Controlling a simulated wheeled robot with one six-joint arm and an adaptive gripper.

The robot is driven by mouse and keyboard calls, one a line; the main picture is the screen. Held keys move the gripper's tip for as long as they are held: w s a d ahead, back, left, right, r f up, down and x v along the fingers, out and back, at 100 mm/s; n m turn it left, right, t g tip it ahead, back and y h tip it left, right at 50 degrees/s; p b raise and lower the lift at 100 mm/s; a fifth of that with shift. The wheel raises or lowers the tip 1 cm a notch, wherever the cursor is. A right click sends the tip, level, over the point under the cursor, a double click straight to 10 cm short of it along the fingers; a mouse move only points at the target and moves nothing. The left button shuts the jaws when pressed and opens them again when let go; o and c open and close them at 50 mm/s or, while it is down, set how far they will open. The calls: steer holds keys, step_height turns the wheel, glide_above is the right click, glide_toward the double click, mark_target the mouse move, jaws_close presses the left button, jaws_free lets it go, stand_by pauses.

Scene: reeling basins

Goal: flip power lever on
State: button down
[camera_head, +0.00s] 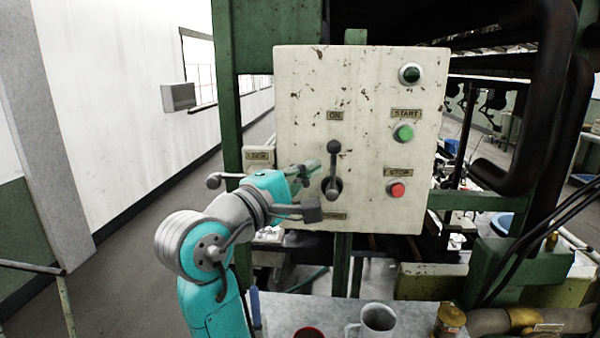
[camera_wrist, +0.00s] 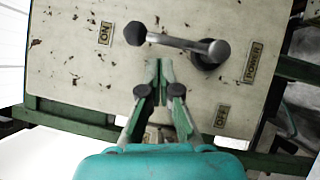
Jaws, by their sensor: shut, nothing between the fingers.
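The power lever (camera_head: 333,167) is a dark grey rod with a round knob, mounted on a worn cream control panel (camera_head: 300,80). It stands upright, its knob just below the ON label (camera_head: 335,116). In the wrist view the lever (camera_wrist: 178,41) points from its round pivot toward the ON label (camera_wrist: 105,33). The OFF label (camera_wrist: 221,117) shows there too; my arm hides it in the head view. My gripper (camera_head: 312,170) is shut and empty, just left of the lever. In the wrist view its fingertips (camera_wrist: 158,64) lie close to the rod; I cannot tell whether they touch.
A green START button (camera_head: 403,133), a red stop button (camera_head: 397,189) and a dark green lamp (camera_head: 410,74) sit right of the lever. Below the panel, a table holds a grey mug (camera_head: 377,319) and a brass-coloured can (camera_head: 450,320). A dark pipe curves at the right.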

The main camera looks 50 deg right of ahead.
steer(key=shift+r, duration=0.1)
steer(key=shift+s+d+r+m+g+y, duration=0.15)
steer(key=shift+s+d+r+m+y, duration=0.2)
steer(key=shift+m, duration=0.35)
steer(key=shift+s+d+r+m+g+y, duration=0.15)
steer(key=shift+s+m+y, duration=0.15)
steer(key=shift+m+y, duration=0.35)
steer(key=shift+w+f, duration=0.1)
